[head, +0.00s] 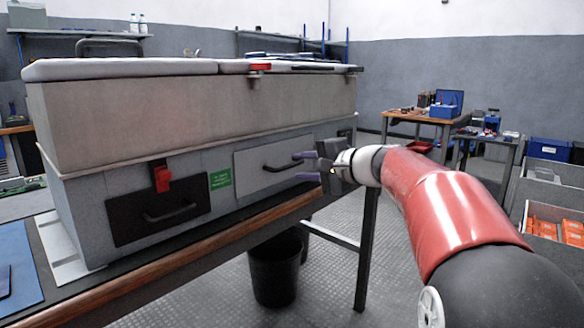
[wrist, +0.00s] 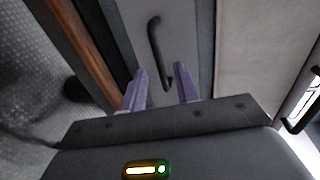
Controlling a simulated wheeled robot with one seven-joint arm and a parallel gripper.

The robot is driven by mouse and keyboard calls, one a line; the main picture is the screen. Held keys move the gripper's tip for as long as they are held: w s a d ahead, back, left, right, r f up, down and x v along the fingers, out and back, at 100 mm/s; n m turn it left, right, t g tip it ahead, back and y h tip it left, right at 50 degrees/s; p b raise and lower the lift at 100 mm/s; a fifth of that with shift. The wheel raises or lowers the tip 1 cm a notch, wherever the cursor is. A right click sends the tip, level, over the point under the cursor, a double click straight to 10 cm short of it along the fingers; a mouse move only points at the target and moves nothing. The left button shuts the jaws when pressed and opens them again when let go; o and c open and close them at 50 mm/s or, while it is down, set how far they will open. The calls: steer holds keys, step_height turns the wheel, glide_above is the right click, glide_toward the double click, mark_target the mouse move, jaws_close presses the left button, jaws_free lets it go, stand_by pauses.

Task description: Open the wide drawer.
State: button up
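A light grey drawer front (head: 250,162) with a dark bar handle (head: 280,167) is set in the right part of the long grey cabinet; it looks shut. I take it as the wide drawer. In the wrist view its front (wrist: 180,22) and handle (wrist: 154,40) are ahead of my gripper. My gripper (head: 300,166) is open, its two purple fingers close to the handle's right end. In the wrist view the handle's near end lies between the fingertips (wrist: 161,68); I cannot tell whether they touch it.
A black drawer front (head: 150,210) with its own handle and a red latch (head: 161,177) is on the cabinet's left. A green label (head: 220,179) sits between the fronts. The cabinet stands on a wood-edged bench (head: 262,219). A black bin (head: 275,272) is below; floor in front is clear.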

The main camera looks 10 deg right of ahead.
mark_target(292, 166)
steer(key=shift+x, duration=1.6)
steer(key=shift+c, duration=0.4)
jaws_close()
